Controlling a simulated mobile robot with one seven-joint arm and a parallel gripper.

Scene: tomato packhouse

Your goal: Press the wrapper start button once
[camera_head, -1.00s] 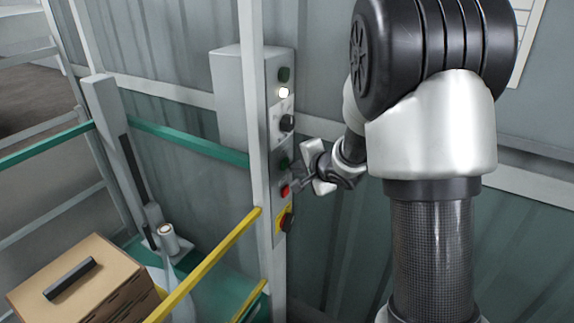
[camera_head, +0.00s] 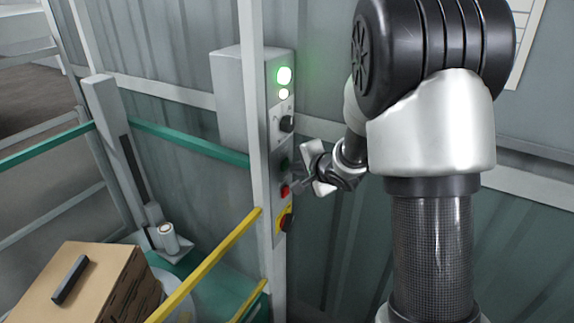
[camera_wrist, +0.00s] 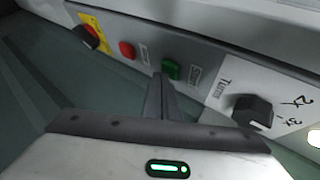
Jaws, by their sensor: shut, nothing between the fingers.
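The control panel (camera_head: 279,140) is on a grey post left of my arm. Its green start button (camera_head: 284,163) sits above a red button (camera_head: 285,190). In the wrist view the green button (camera_wrist: 171,70) is beside a "Start" label, and the red button (camera_wrist: 127,50) is to its left. My gripper (camera_head: 299,187) is shut and empty in front of the panel. In the wrist view its closed fingertips (camera_wrist: 159,78) are just below and left of the green button. I cannot tell whether they touch it. A green lamp (camera_head: 284,75) glows at the panel top.
A white lamp (camera_head: 283,94), a turns knob (camera_head: 287,123) and a yellow-backed red switch (camera_head: 285,219) share the panel. A yellow rail (camera_head: 215,258) and green rail (camera_head: 187,142) stand left. A cardboard box (camera_head: 85,285) with a black bar on top is at lower left.

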